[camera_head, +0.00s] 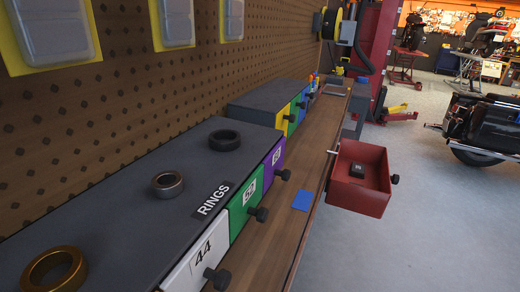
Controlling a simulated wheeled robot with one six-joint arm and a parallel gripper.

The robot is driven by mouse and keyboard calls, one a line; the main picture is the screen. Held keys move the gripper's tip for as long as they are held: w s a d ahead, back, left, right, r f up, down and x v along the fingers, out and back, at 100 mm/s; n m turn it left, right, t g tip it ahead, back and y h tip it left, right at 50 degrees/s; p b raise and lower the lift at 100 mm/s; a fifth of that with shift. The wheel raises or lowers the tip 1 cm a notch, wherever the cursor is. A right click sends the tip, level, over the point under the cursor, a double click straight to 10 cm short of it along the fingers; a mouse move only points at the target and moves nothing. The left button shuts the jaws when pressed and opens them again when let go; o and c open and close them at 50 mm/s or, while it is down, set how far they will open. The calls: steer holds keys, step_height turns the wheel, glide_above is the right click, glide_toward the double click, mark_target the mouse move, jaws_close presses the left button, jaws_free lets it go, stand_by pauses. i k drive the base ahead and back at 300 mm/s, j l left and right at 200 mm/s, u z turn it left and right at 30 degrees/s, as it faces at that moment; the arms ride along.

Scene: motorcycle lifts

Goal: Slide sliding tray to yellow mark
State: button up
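A red open-topped tray (352,195) sits at the outer edge of the wooden bench (262,250), right of centre. A small dark block (357,169) lies in it, and a black knob (395,179) sticks out from its right side. A flat blue mark (302,201) lies on the bench top, left of the tray. I cannot make out a yellow mark on the bench; its far part is small and partly hidden. My gripper is not in view.
A grey cabinet labelled RINGS (130,195) carries several rings and has white, green and purple drawers with black knobs. A second cabinet (265,100) stands behind. A motorcycle (485,125) stands at right. The floor beside the tray is clear.

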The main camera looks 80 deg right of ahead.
mark_target(372, 200)
steer(key=z, duration=2.95)
steer(key=l, duration=0.1)
